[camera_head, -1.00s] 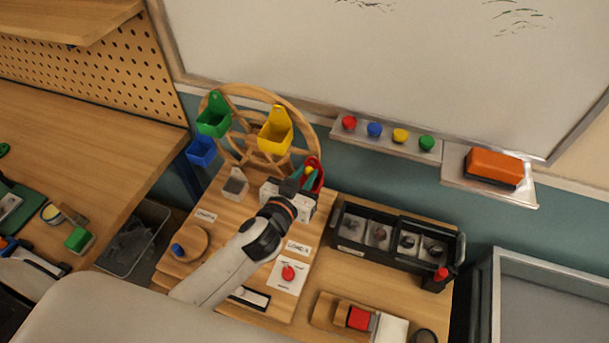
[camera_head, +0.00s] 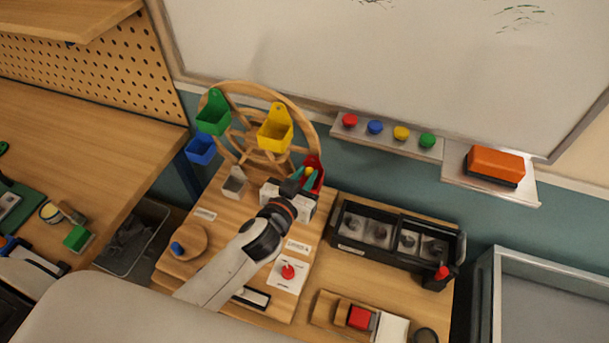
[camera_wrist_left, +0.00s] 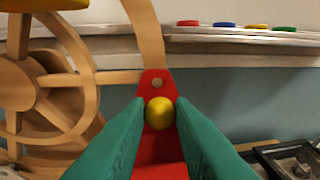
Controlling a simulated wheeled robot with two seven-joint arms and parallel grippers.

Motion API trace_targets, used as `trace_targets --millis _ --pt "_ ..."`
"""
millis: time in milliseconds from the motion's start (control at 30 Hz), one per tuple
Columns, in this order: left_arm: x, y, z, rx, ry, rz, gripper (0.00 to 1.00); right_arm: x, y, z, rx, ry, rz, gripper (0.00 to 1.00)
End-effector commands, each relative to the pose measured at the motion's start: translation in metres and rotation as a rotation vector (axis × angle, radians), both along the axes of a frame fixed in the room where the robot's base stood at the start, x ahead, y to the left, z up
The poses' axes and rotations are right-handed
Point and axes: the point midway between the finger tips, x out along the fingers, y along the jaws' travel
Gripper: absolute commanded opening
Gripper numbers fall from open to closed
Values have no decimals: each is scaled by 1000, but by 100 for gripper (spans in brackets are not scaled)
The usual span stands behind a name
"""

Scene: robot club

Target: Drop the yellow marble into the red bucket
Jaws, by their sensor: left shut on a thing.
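The yellow marble (camera_head: 309,171) is held between the green fingertips of my left gripper (camera_head: 303,177). In the left wrist view the marble (camera_wrist_left: 159,113) sits between the two fingers (camera_wrist_left: 159,116). The red bucket (camera_head: 316,163) hangs at the lower right of a wooden wheel (camera_head: 262,89). In the left wrist view the bucket's back tab (camera_wrist_left: 157,80) rises behind the marble, and red shows below it between the fingers. The marble appears at or just above the bucket's opening; the exact gap cannot be told. My right gripper is out of view.
Green (camera_head: 213,112), yellow (camera_head: 275,128), blue (camera_head: 201,148) and grey (camera_head: 234,182) buckets hang on the same wheel. A whiteboard ledge (camera_head: 387,135) is behind to the right. A black divided tray (camera_head: 393,240) and a red button (camera_head: 288,271) are nearby.

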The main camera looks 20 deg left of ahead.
Motion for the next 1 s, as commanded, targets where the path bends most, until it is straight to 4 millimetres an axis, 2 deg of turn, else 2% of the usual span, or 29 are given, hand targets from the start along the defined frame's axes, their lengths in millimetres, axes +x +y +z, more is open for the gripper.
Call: trace_targets --millis 167,200,333,1000 --pt "0 0 0 0 0 0 0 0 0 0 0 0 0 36" --pt "0 0 0 0 0 0 25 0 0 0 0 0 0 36" --pt "0 0 0 0 0 1 46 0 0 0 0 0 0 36" --pt "0 0 3 0 0 1 47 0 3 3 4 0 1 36"
